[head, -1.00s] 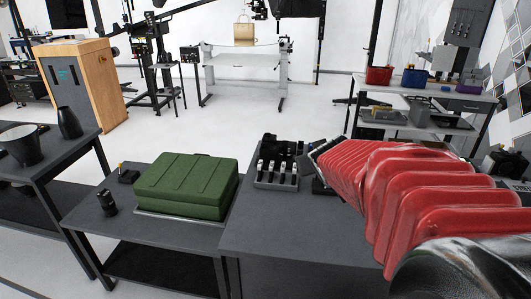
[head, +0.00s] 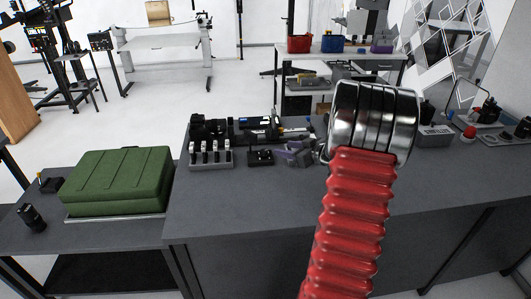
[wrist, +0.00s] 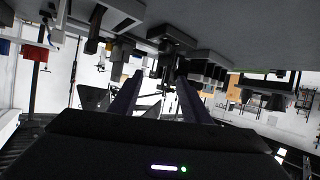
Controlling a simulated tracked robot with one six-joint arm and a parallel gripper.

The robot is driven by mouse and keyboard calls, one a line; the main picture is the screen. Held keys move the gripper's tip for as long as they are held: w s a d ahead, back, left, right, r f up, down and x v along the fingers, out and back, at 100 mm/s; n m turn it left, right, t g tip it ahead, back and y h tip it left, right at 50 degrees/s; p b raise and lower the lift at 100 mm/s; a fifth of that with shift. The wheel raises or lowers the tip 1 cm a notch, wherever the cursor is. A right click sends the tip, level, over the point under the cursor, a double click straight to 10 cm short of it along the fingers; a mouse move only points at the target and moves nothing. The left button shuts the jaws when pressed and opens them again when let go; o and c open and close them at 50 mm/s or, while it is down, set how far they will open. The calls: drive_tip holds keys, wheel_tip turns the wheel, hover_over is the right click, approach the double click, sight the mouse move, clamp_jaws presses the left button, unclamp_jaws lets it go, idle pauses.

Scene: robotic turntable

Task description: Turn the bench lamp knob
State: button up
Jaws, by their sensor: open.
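My gripper shows in the wrist view (wrist: 160,80), with its two dark fingers apart and nothing seen held between them. Dark bench items hang inverted just beyond the fingertips; contact cannot be told. In the head view, dark purple-grey parts (head: 298,152) left of my arm's metal cuff appear to be my gripper, low over the bench. A small black box (head: 260,157) with a raised top part stands just left of them. I cannot tell whether this raised part is the bench lamp knob; no lamp is clearly identifiable.
A grey holder with several upright pieces (head: 210,154) stands left of the black box, with black equipment behind. A green case (head: 118,181) lies on the left bench. A red round object (head: 468,133) stands at the right. The bench front (head: 245,205) is clear.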

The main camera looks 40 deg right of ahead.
sight(265, 151)
drive_tip(key=shift+s+d+f+y, duration=0.25)
drive_tip(key=shift+s+f+y, duration=0.15)
drive_tip(key=shift+s+f, duration=0.55)
drive_tip(key=shift+w+f, duration=0.15)
drive_tip(key=shift+w, duration=0.05)
drive_tip(key=x, duration=1.3)
drive_tip(key=shift+w, duration=0.3)
drive_tip(key=shift+a, duration=0.1)
drive_tip(key=shift+c, duration=0.5)
drive_tip(key=c, duration=0.9)
